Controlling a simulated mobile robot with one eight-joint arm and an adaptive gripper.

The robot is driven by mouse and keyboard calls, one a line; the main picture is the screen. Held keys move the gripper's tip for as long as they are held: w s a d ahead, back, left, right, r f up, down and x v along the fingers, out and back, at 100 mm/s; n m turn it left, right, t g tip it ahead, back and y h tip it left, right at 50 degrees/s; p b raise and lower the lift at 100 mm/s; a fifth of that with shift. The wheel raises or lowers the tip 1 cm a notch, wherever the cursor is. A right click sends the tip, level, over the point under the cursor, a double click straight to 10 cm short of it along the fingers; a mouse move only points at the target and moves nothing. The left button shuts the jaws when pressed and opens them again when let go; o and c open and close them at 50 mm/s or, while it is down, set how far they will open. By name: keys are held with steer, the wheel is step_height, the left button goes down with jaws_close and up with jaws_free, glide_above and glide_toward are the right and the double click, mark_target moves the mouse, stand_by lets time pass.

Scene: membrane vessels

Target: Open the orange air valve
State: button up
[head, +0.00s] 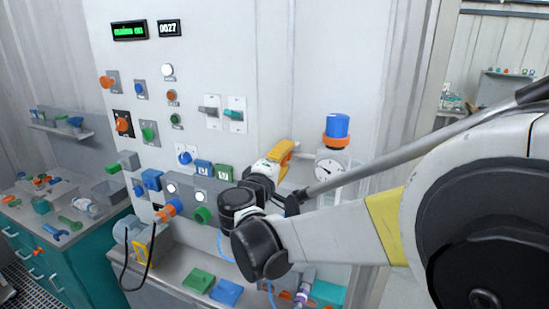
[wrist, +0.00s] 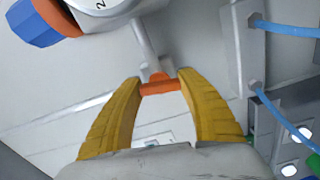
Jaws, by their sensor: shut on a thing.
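The orange air valve shows in the wrist view as a short orange handle (wrist: 158,88) on a grey pipe stem. My gripper (wrist: 157,83) has its two yellow fingers on either side of the handle, shut on it near the fingertips. In the head view my gripper (head: 286,150) is at the wall panel, left of the round gauge (head: 330,169). There the handle cannot be told apart from the yellow-orange fingers.
A blue-and-orange cap (head: 337,128) sits above the gauge; it also shows close by in the wrist view (wrist: 42,20). Blue tubes (wrist: 288,29) run at the right of the wrist view. Several knobs and switches cover the panel (head: 240,60). Green and blue blocks (head: 198,281) lie on the ledge below.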

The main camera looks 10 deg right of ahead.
stand_by(0.4)
steer(key=o, duration=1.2)
steer(key=shift+c, duration=0.2)
steer(key=shift+s+a, duration=0.1)
steer(key=v, duration=1.1)
steer(key=shift+s+a, duration=0.2)
steer(key=shift+s, duration=0.1)
